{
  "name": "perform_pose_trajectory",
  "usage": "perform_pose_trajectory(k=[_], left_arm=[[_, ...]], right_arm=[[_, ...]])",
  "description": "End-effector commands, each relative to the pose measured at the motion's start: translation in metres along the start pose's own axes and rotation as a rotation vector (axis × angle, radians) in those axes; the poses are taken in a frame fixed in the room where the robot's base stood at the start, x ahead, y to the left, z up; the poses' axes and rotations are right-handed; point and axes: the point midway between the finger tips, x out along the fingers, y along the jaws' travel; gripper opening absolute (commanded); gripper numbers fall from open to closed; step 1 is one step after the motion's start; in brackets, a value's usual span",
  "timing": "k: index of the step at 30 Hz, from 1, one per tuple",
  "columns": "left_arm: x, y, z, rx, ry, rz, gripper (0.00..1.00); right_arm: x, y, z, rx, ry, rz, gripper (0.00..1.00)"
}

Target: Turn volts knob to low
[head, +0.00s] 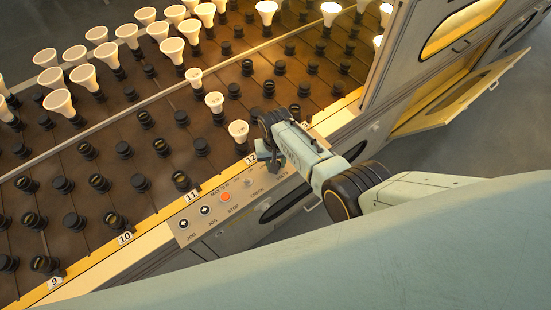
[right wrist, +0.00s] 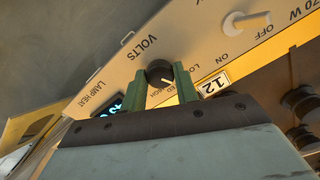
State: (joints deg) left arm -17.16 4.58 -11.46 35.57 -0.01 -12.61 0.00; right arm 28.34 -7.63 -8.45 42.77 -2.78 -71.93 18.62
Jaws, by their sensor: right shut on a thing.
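In the right wrist view, the volts knob (right wrist: 160,73) is a round black knob beside the word VOLTS on a pale control panel (right wrist: 120,70). My right gripper (right wrist: 160,76) has its two green fingers on either side of the knob and is shut on it. A white pointer mark on the knob faces the lower right, towards the RATED lettering. The LOW label is to the right of the knob, and the HIGH label is partly hidden by a finger. In the head view, my right gripper (head: 268,158) hides the knob at the panel. My left gripper is not in view.
A white switch (right wrist: 248,20) marked ON and OFF is farther along the panel. An orange stop button (head: 225,196) and two jog buttons (head: 194,217) are also on it. A rack (head: 150,170) of sockets and bulbs lies behind. A yellow-edged door (head: 455,98) stands open at right.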

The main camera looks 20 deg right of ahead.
Motion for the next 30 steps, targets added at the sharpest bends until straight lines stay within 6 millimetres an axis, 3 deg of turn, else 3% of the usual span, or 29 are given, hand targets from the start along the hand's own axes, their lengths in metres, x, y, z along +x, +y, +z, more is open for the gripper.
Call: perform_pose_trajectory(k=[13,30], left_arm=[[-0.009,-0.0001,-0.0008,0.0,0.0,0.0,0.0],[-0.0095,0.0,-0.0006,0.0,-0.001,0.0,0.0]], right_arm=[[0.0002,0.0005,0.0006,-0.226,-0.002,0.0,0.07],[0.0009,0.0005,0.0009,-0.259,-0.003,0.001,0.07]])
